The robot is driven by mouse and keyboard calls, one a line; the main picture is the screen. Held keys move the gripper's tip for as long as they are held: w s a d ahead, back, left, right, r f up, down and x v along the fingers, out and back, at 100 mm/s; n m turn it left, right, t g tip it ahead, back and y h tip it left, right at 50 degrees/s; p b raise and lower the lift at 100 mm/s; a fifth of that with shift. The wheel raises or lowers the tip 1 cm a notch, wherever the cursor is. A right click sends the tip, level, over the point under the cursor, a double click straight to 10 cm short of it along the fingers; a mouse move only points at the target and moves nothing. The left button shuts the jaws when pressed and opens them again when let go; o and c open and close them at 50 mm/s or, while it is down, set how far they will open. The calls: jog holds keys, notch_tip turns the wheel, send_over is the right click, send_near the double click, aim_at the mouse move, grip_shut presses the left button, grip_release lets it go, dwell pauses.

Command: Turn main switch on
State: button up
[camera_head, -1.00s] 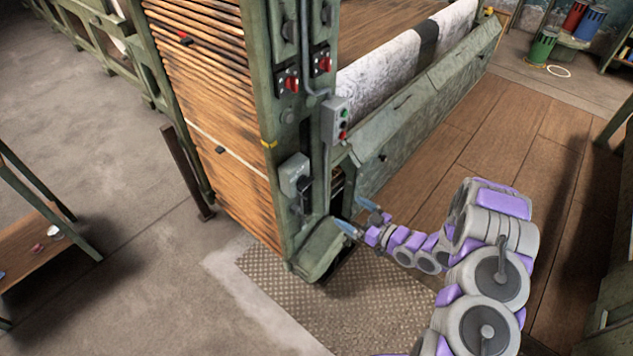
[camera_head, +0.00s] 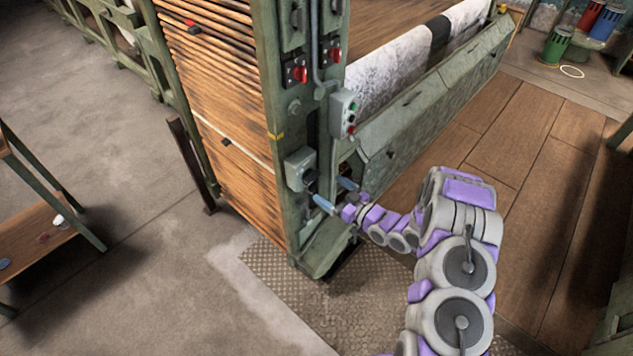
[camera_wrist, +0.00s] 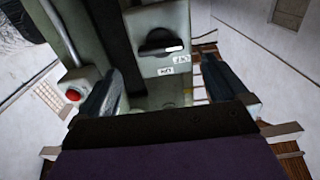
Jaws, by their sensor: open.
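The main switch is a grey box on the green machine post (camera_head: 297,167). In the wrist view its front (camera_wrist: 157,20) carries a black rotary handle (camera_wrist: 155,42) with a white mark pointing right. Two small white labels sit below the handle; their lettering looks upside down and is hard to read. My gripper (camera_head: 335,194) is just right of and below the box in the head view. In the wrist view my gripper (camera_wrist: 161,85) is open, with the fingers wide apart and the switch box beyond and between them. Nothing is held, and neither finger appears to touch the handle.
A grey button box (camera_head: 344,113) with green and red buttons is above my gripper; a red button (camera_wrist: 73,95) shows beside the left finger. Two red rotary switches (camera_head: 300,74) are higher on the post. Slanted green panels (camera_head: 430,110) run right. Patterned floor plate (camera_head: 290,300) lies below.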

aim_at(315, 179)
jog(key=b+x, duration=0.1)
jog(key=x, duration=0.6)
jog(key=shift+s, duration=0.1)
jog(key=shift+c, duration=0.5)
jog(key=c, duration=1)
jog(key=shift+o, duration=0.2)
